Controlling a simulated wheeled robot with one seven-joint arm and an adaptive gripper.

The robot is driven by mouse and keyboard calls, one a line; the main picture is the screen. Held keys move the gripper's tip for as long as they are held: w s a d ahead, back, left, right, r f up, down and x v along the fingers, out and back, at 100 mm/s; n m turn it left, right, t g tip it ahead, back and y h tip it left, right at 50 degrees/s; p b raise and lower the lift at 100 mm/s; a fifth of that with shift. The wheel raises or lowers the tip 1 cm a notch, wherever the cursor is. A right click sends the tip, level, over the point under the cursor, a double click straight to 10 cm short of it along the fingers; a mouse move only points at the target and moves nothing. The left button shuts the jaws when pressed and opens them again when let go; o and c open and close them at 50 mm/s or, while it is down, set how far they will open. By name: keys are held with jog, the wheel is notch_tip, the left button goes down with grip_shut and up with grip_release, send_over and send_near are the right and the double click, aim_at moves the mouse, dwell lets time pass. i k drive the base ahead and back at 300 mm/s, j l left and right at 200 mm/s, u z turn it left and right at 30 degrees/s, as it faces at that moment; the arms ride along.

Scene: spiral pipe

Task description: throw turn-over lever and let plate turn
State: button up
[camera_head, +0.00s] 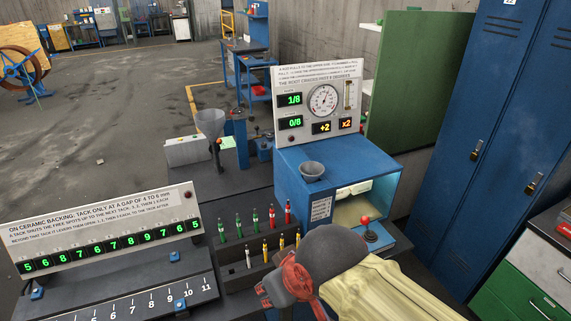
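A lever with a red ball knob (365,219) stands upright on a blue base at the front right of a blue cabinet. Another small red-knobbed lever (218,142) stands beside a grey funnel further back. I cannot tell which is the turn-over lever. The plate cannot be clearly made out; a pale surface (350,213) shows inside the cabinet. My gripper (262,295), dark red, is low in the middle, left of and nearer than the front lever, apart from it. Its fingers point left and are too foreshortened to tell open from shut.
A rack (262,236) of coloured markers stands just beyond my gripper. A numbered bench with a display board (105,235) is at left. A gauge panel (318,100) tops the blue cabinet (292,180). Blue lockers (490,130) stand at right. Open floor lies at back left.

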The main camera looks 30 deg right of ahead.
aim_at(365, 220)
jog(key=z, duration=0.45)
jog(key=l+z, duration=0.15)
jog(key=z, duration=0.3)
jog(key=l+z, duration=0.1)
jog(key=z, duration=0.35)
